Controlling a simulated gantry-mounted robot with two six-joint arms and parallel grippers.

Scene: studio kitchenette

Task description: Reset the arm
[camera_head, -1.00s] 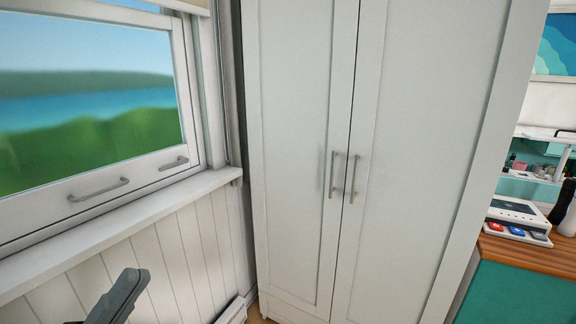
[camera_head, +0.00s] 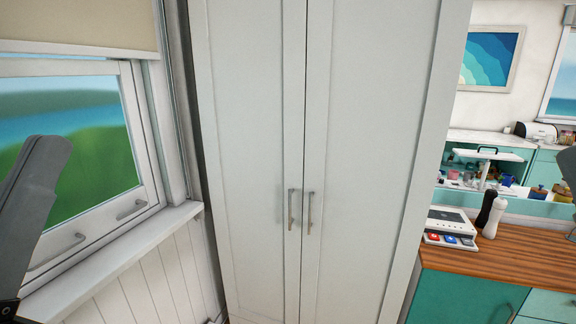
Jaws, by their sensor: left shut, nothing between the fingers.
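My left gripper (camera_head: 45,160) stands at the left edge of the head view, grey and pointing up, in front of the window. Its fingers are shut together with nothing between them. Its lower part runs out of the picture. It appears apart from the window and the wardrobe. My right gripper cannot be made out; only a dark sliver shows at the right edge.
A tall white wardrobe (camera_head: 250,120) with two closed doors fills the middle. The window (camera_head: 70,150) and its sill are at left. At right is a wooden counter (camera_head: 480,258) with a white device (camera_head: 447,222) and black and white bottles.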

